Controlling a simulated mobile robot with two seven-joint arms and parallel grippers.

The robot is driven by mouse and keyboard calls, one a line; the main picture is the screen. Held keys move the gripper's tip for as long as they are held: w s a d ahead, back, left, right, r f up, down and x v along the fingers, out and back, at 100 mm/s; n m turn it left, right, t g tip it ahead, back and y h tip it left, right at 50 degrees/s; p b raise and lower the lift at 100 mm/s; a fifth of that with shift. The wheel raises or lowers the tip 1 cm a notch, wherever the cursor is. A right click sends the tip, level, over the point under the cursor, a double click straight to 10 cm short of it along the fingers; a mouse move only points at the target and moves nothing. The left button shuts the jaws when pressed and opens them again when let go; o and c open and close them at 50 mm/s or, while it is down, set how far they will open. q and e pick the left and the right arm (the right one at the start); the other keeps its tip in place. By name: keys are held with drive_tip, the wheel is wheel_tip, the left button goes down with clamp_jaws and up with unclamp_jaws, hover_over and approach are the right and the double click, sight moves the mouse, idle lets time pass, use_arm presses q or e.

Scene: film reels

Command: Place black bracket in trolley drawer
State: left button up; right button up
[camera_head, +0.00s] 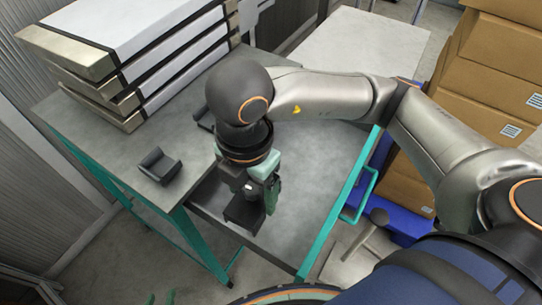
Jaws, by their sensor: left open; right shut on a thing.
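My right gripper (262,190) comes in from the right over the near edge of the grey-topped trolley (318,170) with a teal frame. It points down and is shut on a black bracket (243,213). The bracket is at the dark drawer (206,197) in the trolley's near side; I cannot tell whether it touches the drawer floor. A second black bracket (158,166) lies on the trolley top to the left. A third (206,118) is partly hidden behind my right arm. My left gripper (160,299) shows only as two green tips at the bottom edge, apart and empty.
Stacked flat cases (125,65) fill the trolley's back left. Cardboard boxes (500,75) and a blue bin (408,226) stand at the right. A teal handle (362,195) sticks out from the trolley's right side. The top's right part is clear.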

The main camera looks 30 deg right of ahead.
drive_tip(key=shift+m, duration=0.6)
drive_tip(key=w+d+f, duration=0.2)
drive_tip(key=w+f, duration=0.1)
drive_tip(key=w+d+f, duration=0.2)
drive_tip(key=w+d, duration=0.1)
drive_tip(key=w+d+f, duration=0.2)
drive_tip(key=w+f, duration=0.1)
drive_tip(key=w, duration=0.1)
drive_tip(key=shift+d+f, duration=0.35)
drive_tip(key=shift+d, duration=0.05)
drive_tip(key=shift+w+d+f, duration=0.1)
drive_tip(key=shift+w+f, duration=0.1)
drive_tip(key=f, duration=0.3)
drive_tip(key=shift+w+d, duration=0.25)
drive_tip(key=shift+f, duration=0.4)
drive_tip(key=shift+f, duration=0.15)
drive_tip(key=o, duration=1.6)
